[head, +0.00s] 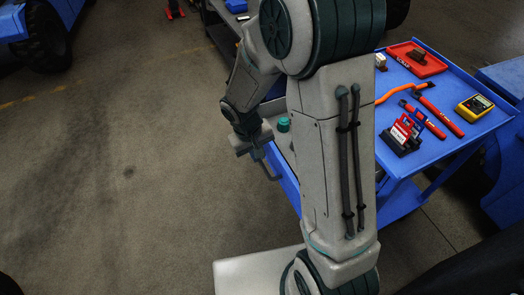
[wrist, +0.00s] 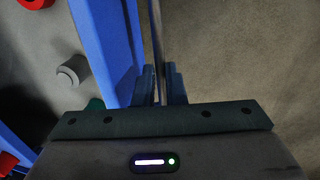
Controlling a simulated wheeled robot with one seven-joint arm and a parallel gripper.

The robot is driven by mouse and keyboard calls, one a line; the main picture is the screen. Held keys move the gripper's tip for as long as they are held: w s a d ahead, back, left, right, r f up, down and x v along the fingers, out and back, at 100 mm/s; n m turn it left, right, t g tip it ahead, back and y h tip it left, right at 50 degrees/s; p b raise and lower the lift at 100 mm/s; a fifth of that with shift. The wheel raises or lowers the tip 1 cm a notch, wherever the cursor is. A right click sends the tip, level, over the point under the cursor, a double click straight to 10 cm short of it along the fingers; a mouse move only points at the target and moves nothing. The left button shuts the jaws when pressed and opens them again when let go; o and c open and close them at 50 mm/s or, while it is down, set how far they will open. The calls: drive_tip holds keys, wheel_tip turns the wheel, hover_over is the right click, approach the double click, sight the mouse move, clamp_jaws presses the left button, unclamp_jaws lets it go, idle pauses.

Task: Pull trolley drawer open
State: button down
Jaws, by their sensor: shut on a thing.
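The blue trolley (head: 432,158) stands right of my arm in the head view. Its drawer (head: 284,178) is out from the body, and its grey inside shows left of my arm. In the wrist view the blue drawer front (wrist: 108,45) runs beside a thin metal handle bar (wrist: 158,35). My gripper (wrist: 161,85) is shut on this handle, with one finger on each side of the bar. In the head view my gripper (head: 258,157) is at the drawer's front left, with part of the handle (head: 273,173) showing below it. My arm hides much of the drawer.
In the drawer are a teal round part (head: 284,124), a grey knobbed cylinder (wrist: 72,70) and a red part (wrist: 36,3). On the trolley top are a red tray (head: 405,52), a yellow meter (head: 474,108) and red-handled tools. The floor left of my gripper is clear.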

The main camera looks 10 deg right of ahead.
drive_tip(key=shift+w+a+r, duration=0.1)
drive_tip(key=shift+w+a, duration=0.1)
drive_tip(key=shift+a, duration=0.2)
drive_tip(key=c, duration=1.8)
unclamp_jaws()
drive_tip(key=shift+o, duration=0.2)
drive_tip(key=shift+s, duration=0.1)
wheel_tip(320, 180, up, 14)
drive_tip(key=a+p, duration=0.1)
drive_tip(key=a, duration=0.1)
drive_tip(key=shift+s+a+f, duration=0.25)
drive_tip(key=shift+s, duration=0.1)
